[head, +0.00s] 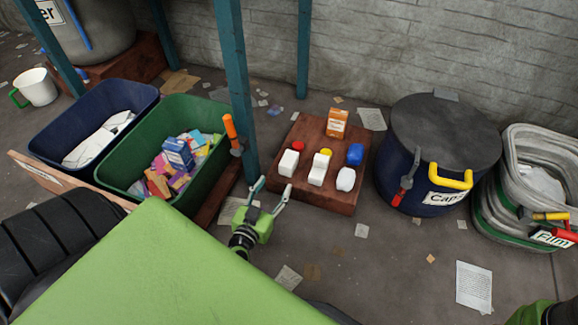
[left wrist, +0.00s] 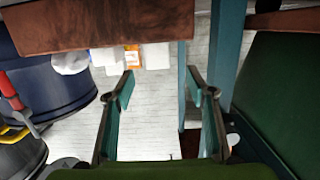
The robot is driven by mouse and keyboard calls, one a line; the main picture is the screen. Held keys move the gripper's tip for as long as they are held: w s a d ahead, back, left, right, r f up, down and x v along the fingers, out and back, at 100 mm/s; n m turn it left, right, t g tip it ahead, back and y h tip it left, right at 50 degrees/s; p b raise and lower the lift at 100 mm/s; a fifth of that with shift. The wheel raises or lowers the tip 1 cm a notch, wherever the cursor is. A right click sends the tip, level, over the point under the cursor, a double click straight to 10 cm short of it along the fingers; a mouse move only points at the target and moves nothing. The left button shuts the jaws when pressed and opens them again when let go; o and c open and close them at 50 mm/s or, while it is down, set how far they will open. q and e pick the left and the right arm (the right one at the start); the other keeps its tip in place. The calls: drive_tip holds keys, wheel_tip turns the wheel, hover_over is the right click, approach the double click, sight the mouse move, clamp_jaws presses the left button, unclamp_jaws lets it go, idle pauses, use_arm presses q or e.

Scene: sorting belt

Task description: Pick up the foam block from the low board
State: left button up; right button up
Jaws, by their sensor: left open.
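The low board (head: 317,197) is a reddish-brown wooden slab on the floor; its edge shows at the top of the left wrist view (left wrist: 100,25). On it stand a white block (head: 288,163) at the left, a white block (head: 318,169) in the middle and a rounded white piece (head: 346,179) at the right. I cannot tell which is the foam block. An orange-and-white box (head: 337,123) and a blue piece (head: 355,154) are also there. My left gripper (head: 272,186) is open and empty, just left of the board's front-left corner; its fingers also show in the left wrist view (left wrist: 163,90).
A teal post (head: 237,90) stands close left of my gripper. A green bin (head: 120,175) and a navy bin (head: 45,135) are at the left. A dark blue drum (head: 395,160) stands right of the board. Paper scraps litter the floor in front.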

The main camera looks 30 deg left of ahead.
sight(289, 162)
use_arm(q)
drive_tip(key=b+x, duration=0.3)
drive_tip(key=x, duration=0.4)
drive_tip(key=shift+w+f, duration=0.1)
drive_tip(key=shift+w, duration=0.1)
drive_tip(key=b+x, duration=0.3)
drive_tip(key=x, duration=0.1)
drive_tip(key=shift+w+d+b, duration=0.1)
drive_tip(key=shift+d+b, duration=0.15)
drive_tip(key=shift+b, duration=0.1)
drive_tip(key=shift+w+a, duration=0.15)
drive_tip(key=shift+w, duration=0.35)
drive_tip(key=c, duration=0.8)
